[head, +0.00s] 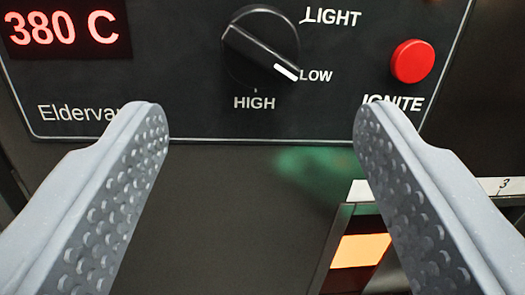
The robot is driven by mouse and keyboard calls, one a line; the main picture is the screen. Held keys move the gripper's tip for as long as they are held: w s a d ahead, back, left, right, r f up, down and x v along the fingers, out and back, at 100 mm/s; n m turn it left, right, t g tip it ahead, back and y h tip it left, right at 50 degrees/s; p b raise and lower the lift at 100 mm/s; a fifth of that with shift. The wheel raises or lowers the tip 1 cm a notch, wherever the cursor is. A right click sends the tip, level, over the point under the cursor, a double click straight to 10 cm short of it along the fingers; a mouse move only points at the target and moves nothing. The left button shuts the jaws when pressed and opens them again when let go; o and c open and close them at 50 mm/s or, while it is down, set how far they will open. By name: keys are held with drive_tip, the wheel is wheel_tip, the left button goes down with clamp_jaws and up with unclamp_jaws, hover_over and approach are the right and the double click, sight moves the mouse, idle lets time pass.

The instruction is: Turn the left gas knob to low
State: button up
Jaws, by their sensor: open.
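A black gas knob (258,48) sits on the dark control panel (190,90) at the top middle. Its white mark points down and right to the LOW label (316,76). The LIGHT label (332,17) is above right and the HIGH label (254,103) is below. Only this one knob is in view. My gripper (260,115) is open and empty, its two grey dimpled fingers wide apart. The fingertips appear below the knob in the picture, one to each side, and do not touch it.
A red IGNITE button (412,61) is right of the knob, above the right fingertip. A red display (60,30) reads 380 C at the upper left. Below the panel is a dark surface with a glowing orange opening (362,251) at lower right.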

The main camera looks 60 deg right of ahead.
drive_tip(key=v, duration=0.7)
drive_tip(key=shift+a+r, duration=0.1)
